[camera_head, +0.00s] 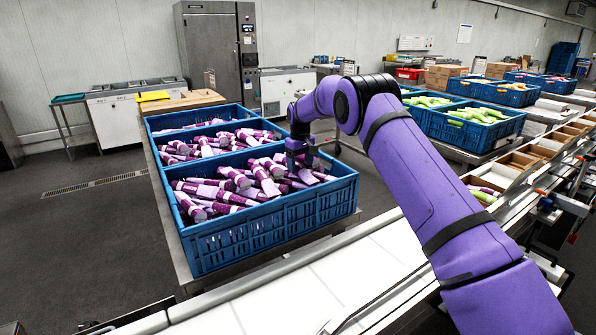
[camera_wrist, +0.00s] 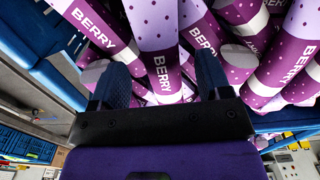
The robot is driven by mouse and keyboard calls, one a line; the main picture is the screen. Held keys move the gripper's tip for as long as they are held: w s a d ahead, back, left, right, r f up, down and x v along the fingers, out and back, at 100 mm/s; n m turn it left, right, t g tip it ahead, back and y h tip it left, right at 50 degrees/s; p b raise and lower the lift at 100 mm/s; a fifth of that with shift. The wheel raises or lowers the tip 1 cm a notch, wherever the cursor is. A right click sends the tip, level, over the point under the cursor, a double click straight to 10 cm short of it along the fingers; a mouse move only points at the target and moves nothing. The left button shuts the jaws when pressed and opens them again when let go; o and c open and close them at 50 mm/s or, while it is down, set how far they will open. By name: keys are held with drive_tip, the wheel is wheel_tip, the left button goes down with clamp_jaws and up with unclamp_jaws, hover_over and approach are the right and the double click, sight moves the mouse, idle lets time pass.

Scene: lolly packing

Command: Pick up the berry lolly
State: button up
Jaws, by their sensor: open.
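Several berry lollies (camera_head: 262,178) lie in a jumbled pile in the near blue crate (camera_head: 330,200). They are purple and lilac tubes with dots. My gripper (camera_head: 305,160) is low over the right side of this pile. In the wrist view, my gripper (camera_wrist: 160,72) is open, with its two blue fingers apart. One berry lolly (camera_wrist: 156,40), its white "BERRY" lettering visible, runs up the picture from between the fingers. Other lollies lie close on both sides. I cannot tell whether the fingers touch any lolly; the lower end is partly hidden behind the gripper.
A second part of the blue crate (camera_head: 190,118) behind also holds purple lollies. Blue crates with green lollies (camera_head: 482,113) stand at the right, and others with yellow and orange ones (camera_head: 500,88) behind them. A white conveyor (camera_head: 345,268) runs along the front.

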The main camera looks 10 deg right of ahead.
drive_tip(key=shift+f, duration=0.75)
drive_tip(key=c, duration=1)
drive_tip(key=shift+r, duration=0.1)
drive_tip(key=shift+c, duration=0.2)
